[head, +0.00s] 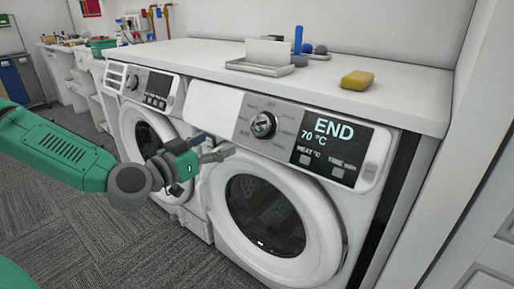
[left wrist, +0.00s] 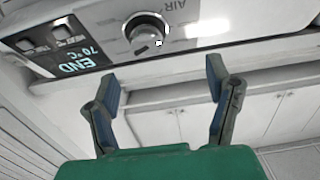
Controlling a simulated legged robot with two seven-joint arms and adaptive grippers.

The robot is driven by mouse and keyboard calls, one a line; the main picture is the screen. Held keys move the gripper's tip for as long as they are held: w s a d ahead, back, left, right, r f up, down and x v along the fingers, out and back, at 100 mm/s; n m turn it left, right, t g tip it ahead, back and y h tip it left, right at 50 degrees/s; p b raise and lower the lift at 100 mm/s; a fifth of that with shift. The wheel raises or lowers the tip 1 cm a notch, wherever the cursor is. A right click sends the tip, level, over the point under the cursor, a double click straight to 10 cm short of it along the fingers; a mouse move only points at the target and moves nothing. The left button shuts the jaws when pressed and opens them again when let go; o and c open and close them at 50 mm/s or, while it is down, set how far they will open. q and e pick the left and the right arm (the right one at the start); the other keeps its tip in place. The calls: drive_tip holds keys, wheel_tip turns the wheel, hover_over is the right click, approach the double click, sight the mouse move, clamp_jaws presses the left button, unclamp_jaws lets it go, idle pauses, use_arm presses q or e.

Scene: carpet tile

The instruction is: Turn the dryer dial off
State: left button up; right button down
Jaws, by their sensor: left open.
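The dryer (head: 300,180) is the white front-loader on the right in the head view, its round door shut. The display (head: 328,132) reads "END" and "70 °C". In the left wrist view the dial (left wrist: 147,32) is at the top, beyond the fingertips, with the display (left wrist: 75,52) to its left. My left gripper (head: 212,146) is open and empty, left of and below the dial and apart from it. Its two fingers also show in the left wrist view (left wrist: 163,82). My right gripper is not in view.
A second machine (head: 150,115) stands left of the dryer. The white countertop (head: 215,58) above holds a yellow sponge (head: 357,80) and a grey tray (head: 262,67). A white cabinet (head: 470,210) is at the right. Carpet floor (head: 80,240) is open in front.

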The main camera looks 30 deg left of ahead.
sight(256, 127)
use_arm(q)
drive_tip(key=shift+h, duration=0.5)
drive_tip(key=w+d+b, duration=0.1)
drive_tip(key=w+b, duration=0.1)
drive_tip(key=w, duration=0.2)
drive_tip(key=w+d+b, duration=0.1)
drive_tip(key=w+b, duration=0.1)
drive_tip(key=w, duration=0.2)
drive_tip(key=w+d+b, duration=0.1)
drive_tip(key=w+b, duration=0.2)
drive_tip(key=w, duration=0.1)
drive_tip(key=shift+w+d, duration=0.1)
drive_tip(key=shift+w, duration=0.05)
drive_tip(key=shift+w+d+r, duration=0.1)
drive_tip(key=shift+w, duration=0.4)
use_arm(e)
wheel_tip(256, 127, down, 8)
use_arm(q)
drive_tip(key=c, duration=1.2)
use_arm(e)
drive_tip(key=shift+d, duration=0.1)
